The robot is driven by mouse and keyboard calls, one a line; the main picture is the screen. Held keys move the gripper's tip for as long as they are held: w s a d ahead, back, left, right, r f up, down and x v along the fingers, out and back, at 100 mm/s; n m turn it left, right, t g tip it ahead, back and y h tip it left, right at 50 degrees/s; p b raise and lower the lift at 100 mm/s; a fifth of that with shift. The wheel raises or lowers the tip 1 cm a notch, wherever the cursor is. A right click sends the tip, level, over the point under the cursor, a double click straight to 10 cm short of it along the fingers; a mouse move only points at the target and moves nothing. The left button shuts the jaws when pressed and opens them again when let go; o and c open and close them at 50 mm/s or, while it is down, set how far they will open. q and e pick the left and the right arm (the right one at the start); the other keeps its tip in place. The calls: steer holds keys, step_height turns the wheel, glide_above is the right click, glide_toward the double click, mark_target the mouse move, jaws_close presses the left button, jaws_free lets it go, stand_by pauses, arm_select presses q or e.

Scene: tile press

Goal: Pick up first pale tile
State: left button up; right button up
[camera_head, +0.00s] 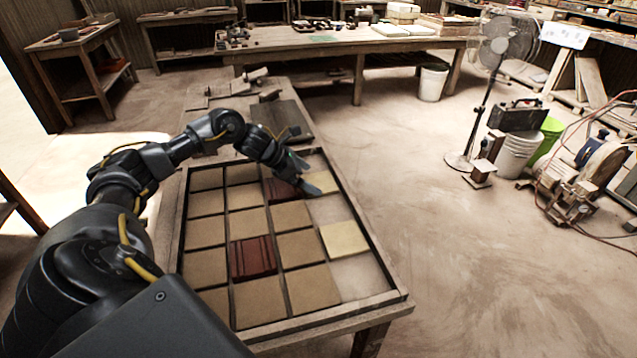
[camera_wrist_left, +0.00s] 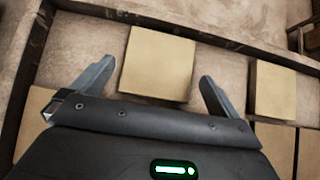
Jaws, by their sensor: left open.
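One pale yellow tile (camera_head: 325,181) lies in the right column of the wooden tray (camera_head: 404,297), toward its far end. A second pale tile (camera_head: 344,238) lies nearer in the same column. My left gripper (camera_head: 308,177) is open at the far pale tile and partly covers it in the head view. In the left wrist view, my left gripper (camera_wrist_left: 158,71) has its fingers apart on either side of a square tile (camera_wrist_left: 160,60), with visible gaps. How high the fingertips are above the tray cannot be told. Another tile (camera_wrist_left: 275,88) lies to the right. My right gripper is not in view.
Tan tiles (camera_head: 299,247) fill the tray's other columns, with dark red tiles (camera_head: 253,257) among them. Bare cells show in the right column. A dark board (camera_head: 285,118) lies beyond the tray. A fan (camera_head: 497,45) stands at the right, with open floor between.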

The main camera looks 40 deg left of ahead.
arm_select(q)
steer(key=shift+x, duration=1.2)
steer(key=c, duration=1)
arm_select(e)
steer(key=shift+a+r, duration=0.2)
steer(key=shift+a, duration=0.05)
arm_select(q)
steer(key=shift+o, duration=0.2)
steer(key=shift+a+r, duration=0.1)
steer(key=shift+r, duration=0.05)
steer(key=shift+r, duration=0.2)
step_height(320, 180, up, 2)
steer(key=shift+w+r+b, duration=0.1)
steer(key=shift+r+b, duration=0.05)
steer(key=shift+b, duration=0.25)
steer(key=a+r, duration=1)
steer(key=a, duration=0.4)
steer(key=shift+p, duration=0.3)
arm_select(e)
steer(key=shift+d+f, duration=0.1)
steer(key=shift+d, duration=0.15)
